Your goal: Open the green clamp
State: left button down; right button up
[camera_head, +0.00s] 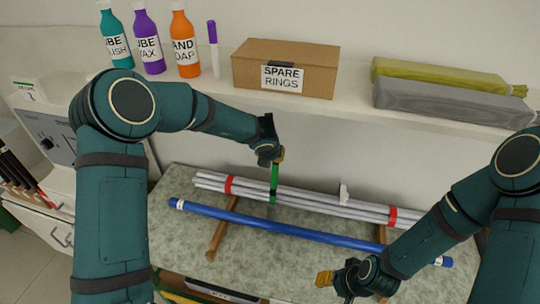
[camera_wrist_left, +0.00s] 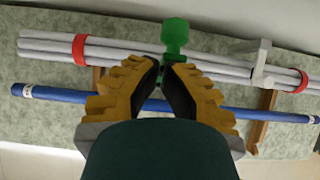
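The green clamp (camera_head: 274,178) stands upright at the bundle of grey rods (camera_head: 315,203), left of its middle. Its green knob shows in the left wrist view (camera_wrist_left: 174,35), just beyond my fingertips; its lower part is hidden behind them. My left gripper (camera_head: 270,155) is directly over the top of the clamp in the head view. In the left wrist view my left gripper (camera_wrist_left: 164,66) has its fingertips nearly together; I cannot see anything held between them. My right gripper (camera_head: 335,279) hangs at the front right, away from the clamp, its opening unclear.
Red bands (camera_head: 229,185) wrap the rods. A white clamp-like piece (camera_head: 344,193) stands to the right. A blue rod (camera_head: 290,233) lies in front, across wooden supports (camera_head: 222,230). A shelf above holds bottles (camera_head: 185,45), a box (camera_head: 300,55) and wrapped bundles (camera_head: 430,98).

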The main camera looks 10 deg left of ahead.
pick_arm(q)
jog(key=shift+r, duration=0.1)
dwell(0.3)
jog(key=s+a+r, duration=0.1)
jog(key=s+r, duration=0.3)
jog(key=s, duration=1)
jog(key=shift+s, duration=0.3)
